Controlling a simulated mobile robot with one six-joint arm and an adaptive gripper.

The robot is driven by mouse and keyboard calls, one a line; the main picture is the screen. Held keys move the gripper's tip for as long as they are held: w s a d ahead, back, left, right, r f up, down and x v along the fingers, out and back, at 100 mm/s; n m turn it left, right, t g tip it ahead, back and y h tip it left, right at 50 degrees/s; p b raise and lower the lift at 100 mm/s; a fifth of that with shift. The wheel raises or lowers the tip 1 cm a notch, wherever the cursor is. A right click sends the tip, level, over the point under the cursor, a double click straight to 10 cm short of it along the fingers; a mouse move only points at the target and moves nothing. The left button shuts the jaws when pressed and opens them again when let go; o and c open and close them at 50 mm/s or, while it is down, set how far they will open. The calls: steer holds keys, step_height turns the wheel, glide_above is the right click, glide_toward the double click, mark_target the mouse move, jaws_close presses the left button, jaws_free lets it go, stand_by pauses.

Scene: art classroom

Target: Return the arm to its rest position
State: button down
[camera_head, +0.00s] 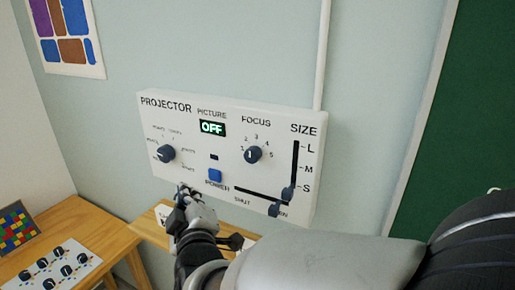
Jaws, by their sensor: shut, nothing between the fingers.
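My arm (320,262) reaches in from the lower right across the bottom of the head view. My gripper (186,192) is shut and empty. It shows just below the lower left edge of the white projector control box (225,110) on the wall; whether it touches the box I cannot tell. The blue power button (214,175) is just right of and above my gripper tip. My arm hides part of the shelf under the box.
The box also has a picture knob (166,153), a focus knob (253,154), a size slider (288,192) and a lower slider (275,209). A wooden table (98,235) with a knob panel (58,268) stands at left. A green chalkboard (470,110) is at right.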

steer(key=s+d+f+m+g+h, duration=0.1)
steer(key=s+d+m+g, duration=0.2)
steer(key=d, duration=0.6)
steer(key=s+d+f+m+g+h, duration=0.1)
steer(key=s+d+m+g+h, duration=0.2)
steer(key=d, duration=0.6)
steer(key=s+d+f+m+g+h, duration=0.1)
steer(key=s+d+f+m+g, duration=0.1)
steer(key=s+d, duration=0.5)
steer(key=s+d+f+m+g+h, duration=0.1)
steer(key=s+d+f+m+g, duration=0.2)
steer(key=s+d+m, duration=0.3)
steer(key=s+d+f, duration=0.1)
steer(key=s, duration=0.4)
steer(key=shift+s+d+h, duration=0.25)
steer(key=shift+d+h, duration=0.1)
steer(key=shift+h, duration=0.05)
